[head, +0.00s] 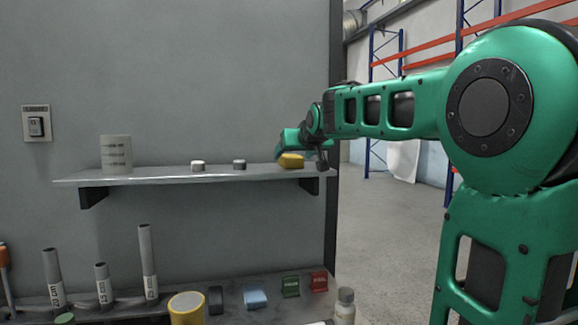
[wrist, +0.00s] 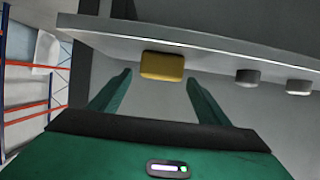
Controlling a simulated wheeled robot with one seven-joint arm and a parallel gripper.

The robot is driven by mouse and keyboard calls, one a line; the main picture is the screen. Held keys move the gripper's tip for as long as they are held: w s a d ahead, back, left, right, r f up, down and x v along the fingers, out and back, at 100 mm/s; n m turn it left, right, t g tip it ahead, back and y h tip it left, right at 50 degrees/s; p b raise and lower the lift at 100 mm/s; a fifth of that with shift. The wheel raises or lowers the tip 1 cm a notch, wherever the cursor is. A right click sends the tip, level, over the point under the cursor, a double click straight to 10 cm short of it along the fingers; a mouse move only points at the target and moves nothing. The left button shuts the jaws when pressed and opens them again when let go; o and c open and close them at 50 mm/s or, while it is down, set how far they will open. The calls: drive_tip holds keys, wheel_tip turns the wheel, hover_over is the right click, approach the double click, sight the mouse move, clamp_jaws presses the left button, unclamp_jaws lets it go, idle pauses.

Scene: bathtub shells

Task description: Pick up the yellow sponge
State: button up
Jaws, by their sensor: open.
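The yellow sponge (head: 291,161) lies at the right end of the wall shelf (head: 130,178) in the head view. My gripper (head: 302,152) is at that end of the shelf, right by the sponge, and partly covers it. In the wrist view the sponge (wrist: 162,66) appears in line with the gap between the two green fingers of my gripper (wrist: 159,78), near their tips. The fingers are apart, with a visible gap on each side of the sponge. I cannot tell how deep it sits between them.
A grey cap (head: 239,164), a white cap (head: 198,166) and a pale cylinder (head: 116,154) stand on the shelf left of the sponge. A lower ledge holds tubes, a yellow cup (head: 187,309) and a blue cloth-like item (head: 255,297). Open floor (head: 385,225) lies right of the wall.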

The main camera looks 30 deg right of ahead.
sight(291, 155)
drive_tip(key=x, duration=0.4)
drive_tip(key=shift+w+f, duration=0.1)
drive_tip(key=shift+w, duration=0.05)
drive_tip(key=c, duration=1.1)
drive_tip(key=shift+c, duration=0.2)
